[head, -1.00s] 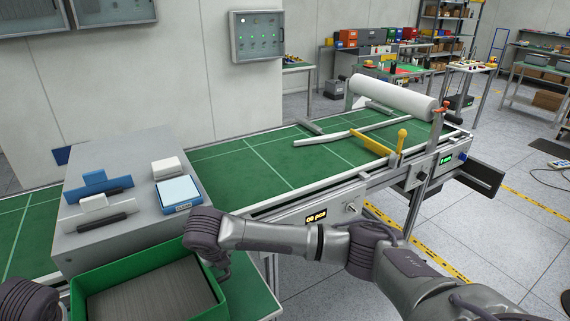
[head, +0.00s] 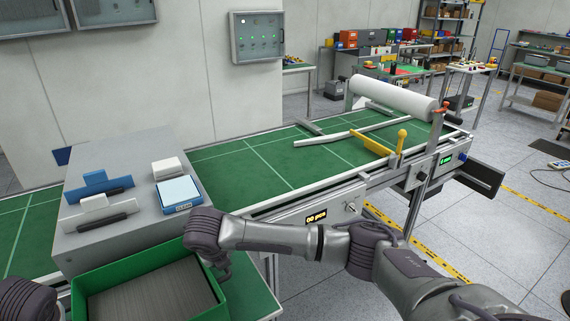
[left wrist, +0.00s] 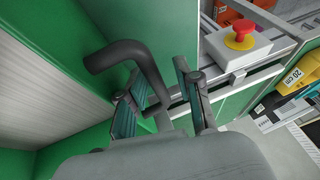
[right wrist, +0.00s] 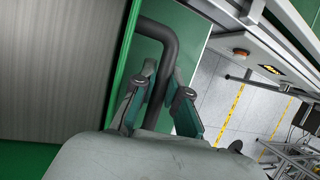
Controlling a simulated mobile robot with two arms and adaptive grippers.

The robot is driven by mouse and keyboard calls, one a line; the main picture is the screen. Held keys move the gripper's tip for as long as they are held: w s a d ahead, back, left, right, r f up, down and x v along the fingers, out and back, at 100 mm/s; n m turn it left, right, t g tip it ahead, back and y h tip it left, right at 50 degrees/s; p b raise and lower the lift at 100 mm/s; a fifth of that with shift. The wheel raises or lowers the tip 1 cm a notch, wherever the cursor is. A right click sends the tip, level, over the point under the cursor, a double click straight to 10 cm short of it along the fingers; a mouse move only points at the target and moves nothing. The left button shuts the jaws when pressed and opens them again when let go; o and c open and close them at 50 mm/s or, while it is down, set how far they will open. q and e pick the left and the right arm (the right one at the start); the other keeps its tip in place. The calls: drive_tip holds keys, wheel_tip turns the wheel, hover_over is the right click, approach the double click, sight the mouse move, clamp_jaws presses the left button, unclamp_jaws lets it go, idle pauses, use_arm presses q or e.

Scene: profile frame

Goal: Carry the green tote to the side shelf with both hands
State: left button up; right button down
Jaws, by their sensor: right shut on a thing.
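The green tote (head: 220,277) is at the bottom left of the head view, in front of the grey box, with a stack of thin grey sheets (head: 150,297) in it. In the right wrist view my right gripper (right wrist: 165,76) is shut on the tote's dark right handle (right wrist: 169,45). In the left wrist view my left gripper (left wrist: 157,78) has its fingers apart, one on each side of the dark left handle (left wrist: 112,54), with a gap showing beside it. The head view shows only part of my left arm at the lower left edge; its fingers are hidden there.
A grey box (head: 130,225) with blue and white items on top stands right behind the tote. A green-topped bench (head: 265,165) with a white roll (head: 392,97) runs off to the right. A red stop button (left wrist: 240,34) sits near my left gripper. Open floor (head: 480,240) lies at right.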

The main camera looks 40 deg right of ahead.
use_arm(q)
drive_tip(key=shift+s+d+f, duration=0.2)
drive_tip(key=shift+d+f, duration=0.05)
drive_tip(key=shift+d, duration=0.05)
use_arm(e)
drive_tip(key=shift+w+a+r, duration=0.1)
drive_tip(key=shift+a+r, duration=0.05)
use_arm(q)
drive_tip(key=shift+s+f, duration=0.1)
drive_tip(key=shift+f, duration=0.15)
use_arm(e)
drive_tip(key=c, duration=1.5)
unclamp_jaws()
drive_tip(key=o, duration=0.3)
use_arm(q)
drive_tip(key=shift+d+r, duration=0.15)
use_arm(e)
drive_tip(key=shift+o, duration=0.4)
drive_tip(key=shift+s, duration=0.2)
use_arm(q)
drive_tip(key=shift+r, duration=0.15)
use_arm(e)
drive_tip(key=shift+a, duration=0.1)
